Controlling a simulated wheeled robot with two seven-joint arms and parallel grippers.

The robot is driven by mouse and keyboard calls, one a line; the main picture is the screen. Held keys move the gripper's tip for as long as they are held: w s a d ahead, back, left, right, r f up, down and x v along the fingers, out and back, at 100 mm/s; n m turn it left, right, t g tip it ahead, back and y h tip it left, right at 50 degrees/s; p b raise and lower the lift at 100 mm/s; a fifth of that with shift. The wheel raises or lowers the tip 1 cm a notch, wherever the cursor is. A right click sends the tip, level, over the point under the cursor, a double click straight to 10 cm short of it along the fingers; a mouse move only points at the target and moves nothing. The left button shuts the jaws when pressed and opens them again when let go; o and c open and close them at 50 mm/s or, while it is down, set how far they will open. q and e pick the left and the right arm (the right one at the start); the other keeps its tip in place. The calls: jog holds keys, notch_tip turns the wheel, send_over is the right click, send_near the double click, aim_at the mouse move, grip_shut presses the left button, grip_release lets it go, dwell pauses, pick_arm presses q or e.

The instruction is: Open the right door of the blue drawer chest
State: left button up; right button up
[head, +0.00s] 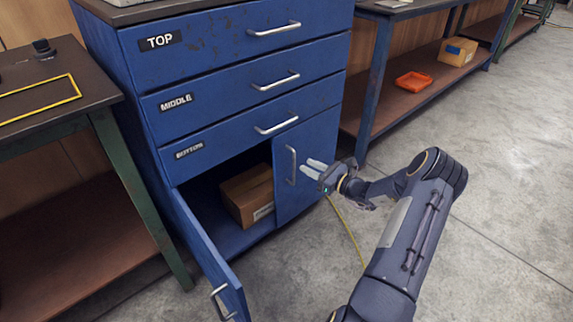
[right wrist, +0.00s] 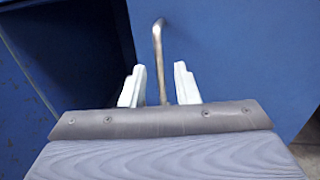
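The blue drawer chest (head: 215,75) stands at the centre left of the head view, with drawers labelled TOP, MIDDLE and BOTTOM, all shut. Below them, the right door (head: 302,165) is closed and has a vertical metal handle (head: 291,165). The left door (head: 210,258) stands open toward me. My right gripper (head: 315,170) is at the right door's handle. In the right wrist view its two pale fingers (right wrist: 158,88) are apart, with the handle (right wrist: 158,50) between them and a gap visible on either side. My left gripper is not in view.
A cardboard box (head: 248,193) sits inside the open left side. A workbench (head: 50,95) stands at the left. A shelf bench (head: 400,100) with an orange tray (head: 416,82) stands at the right. A yellow cable (head: 345,228) lies on the floor. The floor at the right is clear.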

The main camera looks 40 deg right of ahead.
jog(key=b+x, duration=0.2)
jog(key=x, duration=0.5)
jog(key=shift+a, duration=0.1)
grip_shut()
